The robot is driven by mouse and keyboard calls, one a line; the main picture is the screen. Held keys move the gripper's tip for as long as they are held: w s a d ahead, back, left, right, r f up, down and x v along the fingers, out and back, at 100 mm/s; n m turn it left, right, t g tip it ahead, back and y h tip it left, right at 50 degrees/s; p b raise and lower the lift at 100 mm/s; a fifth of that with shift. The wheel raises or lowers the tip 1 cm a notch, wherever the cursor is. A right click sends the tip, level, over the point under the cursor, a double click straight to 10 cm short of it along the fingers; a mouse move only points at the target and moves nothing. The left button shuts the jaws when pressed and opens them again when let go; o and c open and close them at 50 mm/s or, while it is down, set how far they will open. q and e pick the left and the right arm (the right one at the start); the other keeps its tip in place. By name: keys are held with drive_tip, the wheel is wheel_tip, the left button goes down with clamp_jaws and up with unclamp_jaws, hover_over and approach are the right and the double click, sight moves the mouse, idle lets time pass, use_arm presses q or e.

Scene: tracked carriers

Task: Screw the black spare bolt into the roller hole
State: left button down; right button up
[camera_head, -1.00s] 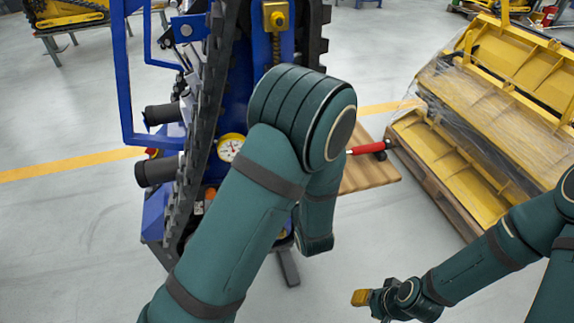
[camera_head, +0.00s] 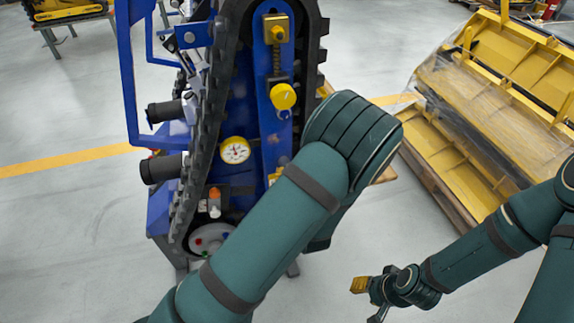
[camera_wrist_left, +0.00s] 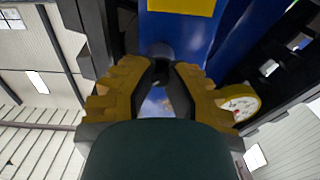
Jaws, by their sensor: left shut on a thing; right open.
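My left gripper (camera_wrist_left: 164,75) has yellow ridged fingers and is shut on a small dark piece (camera_wrist_left: 163,60), which looks like the black spare bolt. The fingertips are close to the blue frame (camera_wrist_left: 180,35) of the tracked carrier. Whether the bolt touches a hole cannot be told. In the head view my left arm hides this gripper and the bolt. The upright tracked carrier (camera_head: 232,105) stands beyond that arm; I cannot make out the roller hole. My right gripper (camera_head: 370,300) is open and empty, low at the right, over the floor.
A pressure gauge (camera_head: 235,150) and a round yellow part (camera_head: 283,96) sit on the carrier; the gauge also shows in the left wrist view (camera_wrist_left: 238,105). Black cylinders (camera_head: 161,168) stick out at its left. Yellow stacked parts (camera_head: 500,90) stand at right. Floor between is clear.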

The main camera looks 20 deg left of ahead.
use_arm(q)
drive_tip(key=shift+m+p, duration=1.25)
drive_tip(key=shift+m, duration=2.05)
drive_tip(key=shift+m, duration=0.3)
drive_tip(key=c, duration=1)
unclamp_jaws()
drive_tip(key=shift+o, duration=0.2)
